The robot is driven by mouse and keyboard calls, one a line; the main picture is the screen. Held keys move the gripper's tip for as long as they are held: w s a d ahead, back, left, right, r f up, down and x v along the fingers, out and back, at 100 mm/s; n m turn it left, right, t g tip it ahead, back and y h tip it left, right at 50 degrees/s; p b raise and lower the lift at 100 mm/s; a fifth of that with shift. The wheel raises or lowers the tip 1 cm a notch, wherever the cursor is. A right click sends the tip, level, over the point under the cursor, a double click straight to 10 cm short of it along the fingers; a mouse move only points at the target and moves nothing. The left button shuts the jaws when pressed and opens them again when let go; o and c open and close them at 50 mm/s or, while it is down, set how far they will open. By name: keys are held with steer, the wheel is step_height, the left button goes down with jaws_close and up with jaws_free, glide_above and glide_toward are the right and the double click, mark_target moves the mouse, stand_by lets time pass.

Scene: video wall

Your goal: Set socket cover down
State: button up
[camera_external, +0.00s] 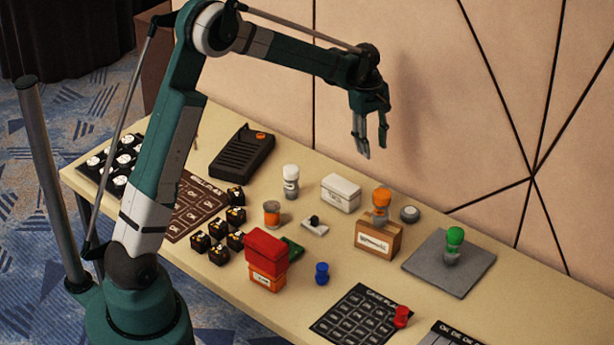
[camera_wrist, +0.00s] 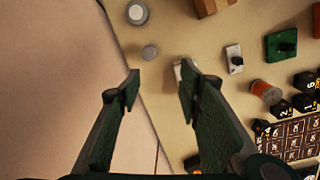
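My gripper (camera_external: 373,150) is open and empty, high above the back edge of the table near the wall. In the wrist view its two fingers (camera_wrist: 160,76) stand apart with nothing between them. I cannot tell for sure which thing is the socket cover. Candidates are a small pale plate with a black knob (camera_external: 314,225), which also shows in the wrist view (camera_wrist: 234,60), and a round grey-white disc (camera_external: 409,213) by the back edge.
A white-topped peg (camera_external: 291,182), an orange cup (camera_external: 272,213) and a red box (camera_external: 266,249) stand nearby. An orange-topped peg (camera_external: 381,205) stands at a cardboard box (camera_external: 377,238). A green-topped peg (camera_external: 454,243) stands on a grey mat (camera_external: 425,265). The wall rises behind the table.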

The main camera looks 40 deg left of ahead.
steer(key=s+a+r+m+t, duration=0.2)
steer(key=s+a+r+m, duration=0.1)
steer(key=s+r, duration=0.65)
steer(key=s+a+r+m+t, duration=0.15)
steer(key=s+r+m, duration=0.4)
steer(key=s, duration=0.75)
steer(key=s+a+m+t, duration=0.1)
steer(key=s+a+m, duration=0.1)
steer(key=s, duration=1)
steer(key=s+a+m+t+y, duration=0.1)
steer(key=s+a+m+t, duration=0.1)
steer(key=s, duration=1)
steer(key=shift+a+f+m, duration=0.15)
steer(key=shift+f+m, duration=0.15)
steer(key=shift+m, duration=0.45)
